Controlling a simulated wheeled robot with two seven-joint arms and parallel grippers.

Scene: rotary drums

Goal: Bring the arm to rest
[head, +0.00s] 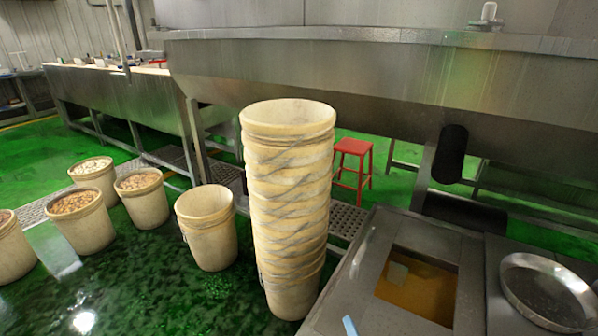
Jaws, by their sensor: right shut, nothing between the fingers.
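My right gripper shows barely, if at all. A small pale blue tip (349,326) at the bottom edge, in front of the steel counter, may be part of it. The rest is cut off below the picture. I take it as shut, and I see nothing held there. My left gripper and arm are not in view.
A tall stack of cream buckets (289,200) stands in the middle. A single bucket (208,228) and several filled ones (80,220) stand left on the green floor. A steel counter (350,285) with a square opening and a round pan (547,290) is front right. A red stool (352,150) stands behind.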

